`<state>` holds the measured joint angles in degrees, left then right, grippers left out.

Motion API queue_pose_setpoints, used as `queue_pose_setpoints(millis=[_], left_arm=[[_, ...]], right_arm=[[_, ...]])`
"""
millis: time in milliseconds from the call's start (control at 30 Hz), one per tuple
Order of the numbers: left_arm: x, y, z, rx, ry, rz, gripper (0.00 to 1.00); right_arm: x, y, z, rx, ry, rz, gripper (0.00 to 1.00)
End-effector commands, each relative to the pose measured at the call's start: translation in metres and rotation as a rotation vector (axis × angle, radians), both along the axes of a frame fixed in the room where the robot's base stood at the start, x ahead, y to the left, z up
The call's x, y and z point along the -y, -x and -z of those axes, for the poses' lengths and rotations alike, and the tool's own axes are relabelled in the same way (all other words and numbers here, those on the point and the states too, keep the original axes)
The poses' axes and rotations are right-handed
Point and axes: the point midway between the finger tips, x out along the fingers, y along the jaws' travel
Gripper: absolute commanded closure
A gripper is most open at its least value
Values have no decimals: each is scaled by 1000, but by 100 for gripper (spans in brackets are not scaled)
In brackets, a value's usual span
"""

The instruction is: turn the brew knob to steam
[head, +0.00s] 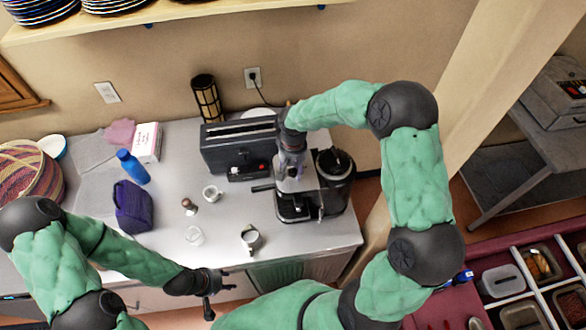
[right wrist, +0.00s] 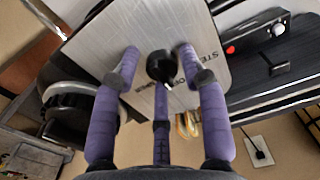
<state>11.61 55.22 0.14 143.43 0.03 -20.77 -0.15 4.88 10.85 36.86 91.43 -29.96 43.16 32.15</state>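The espresso machine (head: 297,207) stands at the right part of the steel counter, its upper part partly hidden by my right arm. In the right wrist view its brushed metal panel (right wrist: 140,40) carries a round black knob (right wrist: 160,66). Lettering starting "STE" shows right of the knob; other lettering is partly covered. My right gripper (right wrist: 158,78) has its purple fingers spread around the knob, with gaps visible; contact cannot be told. It also shows over the machine in the head view (head: 291,158). My left gripper (head: 209,296) is at the counter's front edge, away from the machine; its fingers are too small to read.
A black toaster (head: 226,150) stands left of the machine and a dark grinder (head: 335,168) right of it. A cup (head: 250,238), a glass (head: 195,235), a tamper (head: 189,206) and a small white cup (head: 211,193) stand in front. A blue bottle (head: 132,166) is further left.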

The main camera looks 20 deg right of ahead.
Motion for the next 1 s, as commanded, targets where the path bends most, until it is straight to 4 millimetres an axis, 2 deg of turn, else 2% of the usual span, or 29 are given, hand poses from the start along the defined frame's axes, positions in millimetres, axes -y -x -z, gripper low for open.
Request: queue_pose_setpoints(millis=[33, 100, 567, 1000], left_arm=[[0, 0, 0, 0, 0, 0, 60], [0, 0, 0, 0, 0, 0, 60], [0, 0, 4, 0, 0, 0, 60], [0, 0, 15, 0, 0, 0, 60]], right_arm=[[0, 0, 0, 0, 0, 0, 81], [0, 0, 0, -1, 0, 0, 99], [-1, 2, 2, -6, -1, -74, 100], [0, 3, 4, -10, -2, -433, 100]])
